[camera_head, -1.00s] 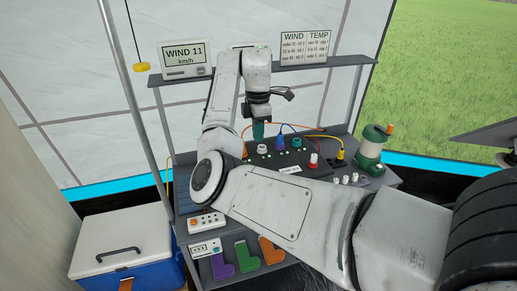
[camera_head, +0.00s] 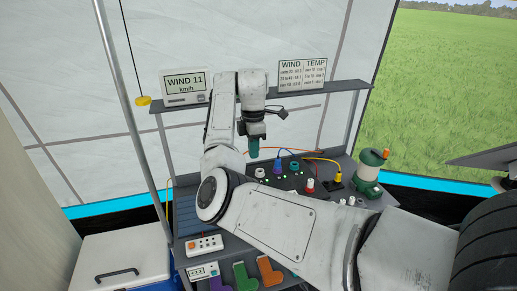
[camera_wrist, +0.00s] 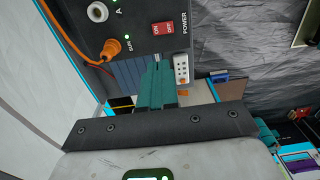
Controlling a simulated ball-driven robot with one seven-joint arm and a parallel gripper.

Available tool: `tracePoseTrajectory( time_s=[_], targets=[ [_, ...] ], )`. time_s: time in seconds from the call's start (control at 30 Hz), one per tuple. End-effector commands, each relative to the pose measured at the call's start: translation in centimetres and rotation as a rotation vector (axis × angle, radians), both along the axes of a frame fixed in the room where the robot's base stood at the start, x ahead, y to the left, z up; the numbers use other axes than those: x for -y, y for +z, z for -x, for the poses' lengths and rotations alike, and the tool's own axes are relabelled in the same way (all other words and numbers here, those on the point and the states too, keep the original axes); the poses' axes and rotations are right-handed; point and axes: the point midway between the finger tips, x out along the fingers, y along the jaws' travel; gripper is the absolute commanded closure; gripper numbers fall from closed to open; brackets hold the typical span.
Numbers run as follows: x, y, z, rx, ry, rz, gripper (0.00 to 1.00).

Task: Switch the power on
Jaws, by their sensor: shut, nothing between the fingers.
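The power switch (camera_wrist: 163,28) is a small red block with ON and OFF marks on a dark panel (camera_wrist: 140,12), beside the word POWER, in the wrist view. I cannot tell which side is pressed. My gripper (camera_wrist: 158,68) has teal fingers, shut and empty, pointing toward the switch and apart from it in the picture; the distance is unclear. In the head view my gripper (camera_head: 254,150) hangs above the back left of the panel (camera_head: 288,182). My arm hides the panel's front and the switch there.
An orange plug (camera_wrist: 113,47) and a white socket (camera_wrist: 97,12) are near the switch. Colored plugs and cables, like the blue plug (camera_head: 277,167), stand on the panel. A green lantern (camera_head: 370,168) is right, a power strip (camera_head: 204,245) front left, a shelf (camera_head: 230,101) behind.

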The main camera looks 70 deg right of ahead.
Motion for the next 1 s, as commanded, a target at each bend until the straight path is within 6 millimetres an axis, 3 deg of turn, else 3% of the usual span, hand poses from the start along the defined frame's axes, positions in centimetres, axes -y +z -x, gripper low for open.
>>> tracePoseTrajectory(
  time_s=[0.03,0.17,0.3,0.5,0.7,1.0],
  targets=[
    [-0.2,1.4,-0.4,-0.001,0.002,0.001,1.00],
    [-0.3,2.8,-1.2,0.004,0.001,0.002,1.00],
    [0.0,6.2,-1.5,0.005,0.000,0.000,1.00],
    [0.4,9.5,-1.7,0.004,0.001,0.000,1.00],
    [0.6,11.1,-1.8,0.001,0.001,0.000,1.00],
    [0.6,11.3,-1.8,0.000,0.000,0.000,1.00]
  ],
)
